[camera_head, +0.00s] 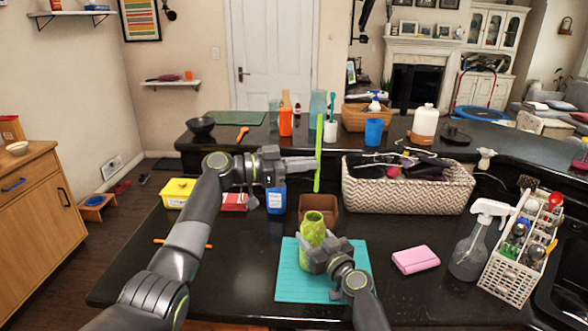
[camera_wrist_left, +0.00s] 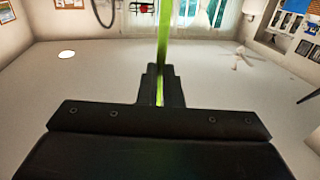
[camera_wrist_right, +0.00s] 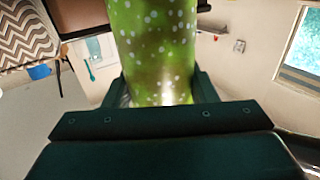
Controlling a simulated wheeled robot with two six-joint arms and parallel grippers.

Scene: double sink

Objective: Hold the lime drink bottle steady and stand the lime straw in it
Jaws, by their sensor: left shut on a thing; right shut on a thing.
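The lime straw (camera_head: 318,135) is held upright in my left gripper (camera_head: 316,166), which is shut on it. In the left wrist view the straw (camera_wrist_left: 164,45) rises from between the fingers. Its lower end shows a little above the bottle's mouth in the head view, apart from it. The lime drink bottle (camera_head: 312,228) stands upright on a teal mat (camera_head: 290,284). My right gripper (camera_head: 316,257) is shut around the bottle's lower body and hides part of it. The right wrist view shows the speckled green bottle (camera_wrist_right: 150,45) between the fingers.
A brown box (camera_head: 327,204) stands right behind the bottle. A blue-labelled container (camera_head: 276,201) is left of it. A woven basket (camera_head: 400,192), pink sponge (camera_head: 415,259), spray bottle (camera_head: 470,247) and white utensil rack (camera_head: 510,275) are to the right.

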